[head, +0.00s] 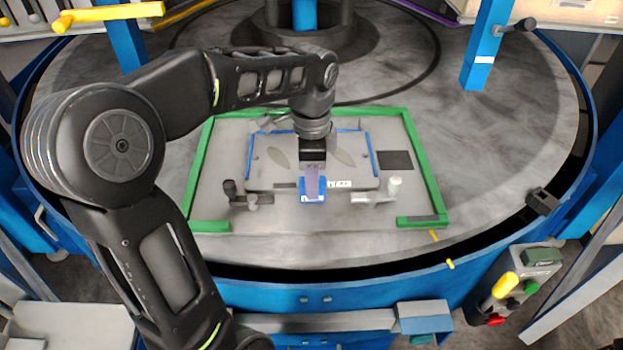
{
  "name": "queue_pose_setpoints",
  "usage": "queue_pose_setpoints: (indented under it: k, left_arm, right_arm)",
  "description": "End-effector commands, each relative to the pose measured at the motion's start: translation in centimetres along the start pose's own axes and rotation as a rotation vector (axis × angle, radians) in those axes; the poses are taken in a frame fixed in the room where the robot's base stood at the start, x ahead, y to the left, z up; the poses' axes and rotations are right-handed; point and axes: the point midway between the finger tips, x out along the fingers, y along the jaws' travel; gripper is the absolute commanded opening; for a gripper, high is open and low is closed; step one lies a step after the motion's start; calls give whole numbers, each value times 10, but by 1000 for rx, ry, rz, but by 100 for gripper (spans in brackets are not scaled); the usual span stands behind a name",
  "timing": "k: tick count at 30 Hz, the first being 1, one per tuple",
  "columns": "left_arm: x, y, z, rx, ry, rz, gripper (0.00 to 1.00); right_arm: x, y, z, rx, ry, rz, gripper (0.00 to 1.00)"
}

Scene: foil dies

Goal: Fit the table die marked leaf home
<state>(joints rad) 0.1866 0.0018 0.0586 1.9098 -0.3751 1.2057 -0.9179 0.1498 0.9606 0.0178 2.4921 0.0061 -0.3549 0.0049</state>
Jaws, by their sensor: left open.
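The leaf-marked die (262,172) is a flat grey plate with leaf shapes on its face. It lies on the grey bed inside a green border (432,175), with thin blue edging along its back and sides. A blue block (313,197) sits at its front edge, beside a small white label. My left gripper (313,170) points down over the middle front of the die, just behind and above the blue block. It is open; whether it touches the block cannot be told. The wrist hides the back middle of the die. My right gripper is not in view.
A dark lever clamp (232,192) stands at the die's front left and a white-knobbed one (394,187) at its front right. A dark square (396,160) lies right of the die. Blue posts rise around the round table (510,140). A control box (515,287) stands front right.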

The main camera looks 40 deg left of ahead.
Motion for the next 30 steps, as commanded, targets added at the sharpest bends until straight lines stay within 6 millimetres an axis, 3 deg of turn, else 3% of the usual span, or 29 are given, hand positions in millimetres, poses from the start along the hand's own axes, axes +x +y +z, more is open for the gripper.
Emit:
queue_pose_setpoints:
  k: [12, 30]
  left_arm:
    - [-65, -1, -1, 0, 3, -4, 41]
    - [-71, 0, 0, 0, 2, -3, 41]
  right_arm:
    - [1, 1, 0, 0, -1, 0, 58]
    - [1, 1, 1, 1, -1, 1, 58]
